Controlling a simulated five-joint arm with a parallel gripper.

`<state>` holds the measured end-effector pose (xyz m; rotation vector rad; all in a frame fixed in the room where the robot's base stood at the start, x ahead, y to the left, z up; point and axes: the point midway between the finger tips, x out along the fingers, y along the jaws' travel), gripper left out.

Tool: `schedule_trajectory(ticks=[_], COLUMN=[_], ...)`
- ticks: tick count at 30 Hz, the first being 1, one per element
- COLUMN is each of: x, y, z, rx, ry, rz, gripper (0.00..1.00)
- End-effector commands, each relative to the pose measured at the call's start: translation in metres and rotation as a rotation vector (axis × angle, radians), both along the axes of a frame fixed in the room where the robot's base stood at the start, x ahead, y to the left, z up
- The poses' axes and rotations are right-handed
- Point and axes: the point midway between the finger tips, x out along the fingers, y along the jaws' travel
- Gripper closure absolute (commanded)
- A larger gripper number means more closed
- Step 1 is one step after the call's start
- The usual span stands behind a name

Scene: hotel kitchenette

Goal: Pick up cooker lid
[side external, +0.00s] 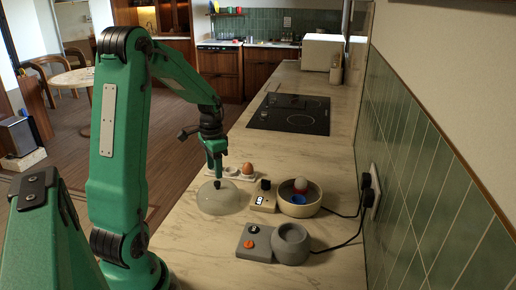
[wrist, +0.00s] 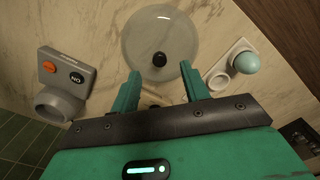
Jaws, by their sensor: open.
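The cooker lid (side external: 215,201) is a clear, shallow dome with a dark round knob (side external: 217,185), lying on the marble counter. In the wrist view the lid (wrist: 146,32) is at the top middle, with its knob (wrist: 159,59) near its lower edge. My gripper (side external: 217,174) points down just above the knob. In the wrist view my gripper (wrist: 160,71) is open and empty, one finger to each side of the knob and slightly below it in the picture. Whether a finger touches the knob is unclear. The cream cooker bowl (side external: 300,211) stands right of the lid, uncovered.
A cream control box (side external: 262,202) sits between lid and bowl. A grey unit (side external: 291,245) with a control panel is in front. A black hob (side external: 290,114) lies farther back; cords run to the wall.

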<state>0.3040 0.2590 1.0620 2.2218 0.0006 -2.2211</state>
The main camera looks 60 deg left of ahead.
Motion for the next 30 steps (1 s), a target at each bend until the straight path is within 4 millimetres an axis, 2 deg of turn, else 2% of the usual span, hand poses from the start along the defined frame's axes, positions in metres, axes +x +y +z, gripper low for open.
schedule_trajectory(ticks=[5,16,30], x=[0.0,0.001,0.001], y=[-0.001,-0.002,-0.001], z=[-0.009,-0.047,-0.051], rx=[-0.003,-0.002,-0.001], ry=[0.003,0.002,0.001], rz=[0.0,0.0,0.001], gripper=[0.54,0.54,0.54])
